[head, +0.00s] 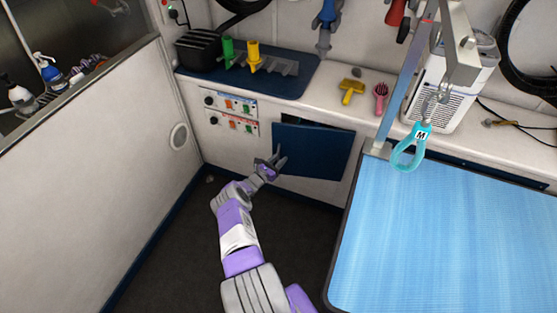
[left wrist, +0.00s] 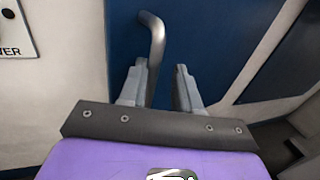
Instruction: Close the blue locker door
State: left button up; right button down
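The blue locker door (head: 315,151) is in the cabinet front under the counter. It stands ajar, with a dark gap above its top edge that looks wider towards the left. In the left wrist view the blue door panel (left wrist: 222,50) fills the middle, and its bent metal handle (left wrist: 153,40) is in front of me. My left gripper (head: 277,160) is at the door's left side. Its two fingers (left wrist: 160,88) are apart, with the handle's bar beside the left finger; I cannot tell if they touch. My right gripper is not in view.
A control panel (head: 231,113) with switches is left of the door. A blue-topped grooming table (head: 440,240) stands to the right. The counter above holds a yellow brush (head: 351,90) and a pink brush (head: 381,96). Dark floor (head: 185,255) is clear on the left.

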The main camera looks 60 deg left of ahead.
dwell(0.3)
pick_arm(q)
jog(key=p+v, duration=0.3)
jog(key=v, duration=0.4)
jog(key=shift+s, duration=0.3)
jog(key=shift+d, duration=0.1)
